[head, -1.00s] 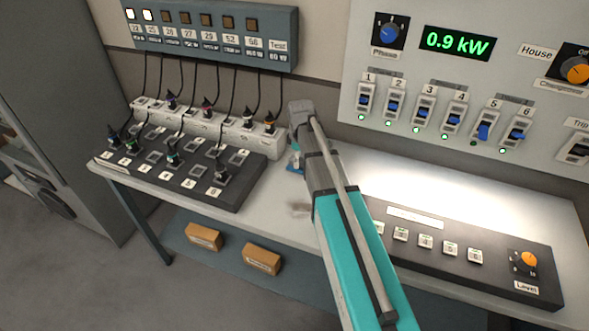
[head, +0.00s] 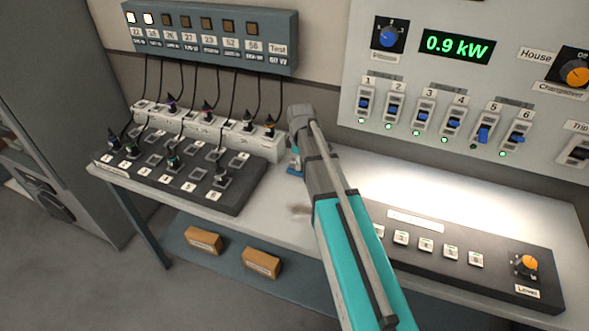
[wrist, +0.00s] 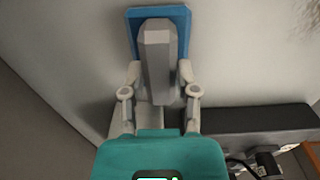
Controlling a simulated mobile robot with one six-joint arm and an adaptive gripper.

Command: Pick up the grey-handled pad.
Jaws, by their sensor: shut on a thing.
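The pad is a blue plate (wrist: 183,22) with a grey block-shaped handle (wrist: 158,62), at the top middle of the wrist view. My gripper (wrist: 160,92) has its two pale fingers on either side of the handle and is shut on it. In the head view a small blue part of the pad (head: 294,167) shows at the bench's back, left of my arm. My arm hides most of the pad and gripper there. I cannot tell whether the pad touches the bench.
A dark patch board (head: 215,203) with plugs and a white socket strip (head: 262,146) stand left of my gripper. A black panel with a Level knob (head: 527,264) lies to the right. The fader wall panel (head: 470,85) rises behind. Bare bench (head: 272,205) lies in front.

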